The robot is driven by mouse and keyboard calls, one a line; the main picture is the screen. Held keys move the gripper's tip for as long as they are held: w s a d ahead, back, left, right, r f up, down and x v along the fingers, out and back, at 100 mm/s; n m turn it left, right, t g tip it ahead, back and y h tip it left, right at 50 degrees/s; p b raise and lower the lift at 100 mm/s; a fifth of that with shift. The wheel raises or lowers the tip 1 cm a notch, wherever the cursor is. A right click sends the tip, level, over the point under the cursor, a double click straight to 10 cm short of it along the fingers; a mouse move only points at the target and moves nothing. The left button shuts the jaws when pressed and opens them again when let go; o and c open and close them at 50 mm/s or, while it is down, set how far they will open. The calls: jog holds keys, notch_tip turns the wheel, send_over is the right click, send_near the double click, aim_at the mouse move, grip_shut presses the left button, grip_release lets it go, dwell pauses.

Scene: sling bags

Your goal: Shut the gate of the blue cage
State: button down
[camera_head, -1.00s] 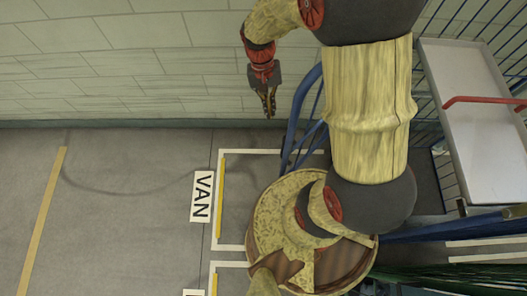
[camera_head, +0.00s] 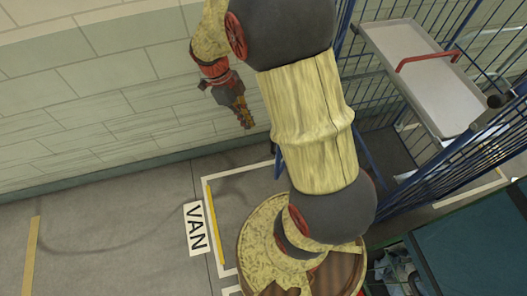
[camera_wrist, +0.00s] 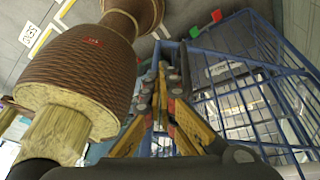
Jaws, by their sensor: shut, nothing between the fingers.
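The blue cage (camera_head: 450,172) stands at the right in the head view, with thin blue bars and a grey shelf (camera_head: 425,75) inside that has a red bar across it. My arm hides its left part, and some blue tubes show beside the arm. I cannot tell for certain which barred panel is the gate. My gripper (camera_head: 245,120) is shut and empty, pointing down in front of the wall, left of the cage. In the wrist view, the shut fingers (camera_wrist: 160,75) are in front of blue tubing, with the barred cage (camera_wrist: 250,75) filling the right side.
A pale block wall (camera_head: 90,90) runs along the back. The grey floor on the left is clear, with a VAN sign (camera_head: 195,229) and a yellow strip (camera_head: 215,222). A dark green surface (camera_head: 470,255) is at the lower right.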

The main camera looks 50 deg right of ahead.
jog(key=s+d+f+m+p, duration=0.2)
jog(key=s+f, duration=0.5)
jog(key=f, duration=0.2)
jog(key=shift+s+f+m+p, duration=0.2)
jog(key=shift+s+m+p, duration=0.1)
jog(key=shift+p, duration=0.05)
jog(key=shift+d, duration=0.15)
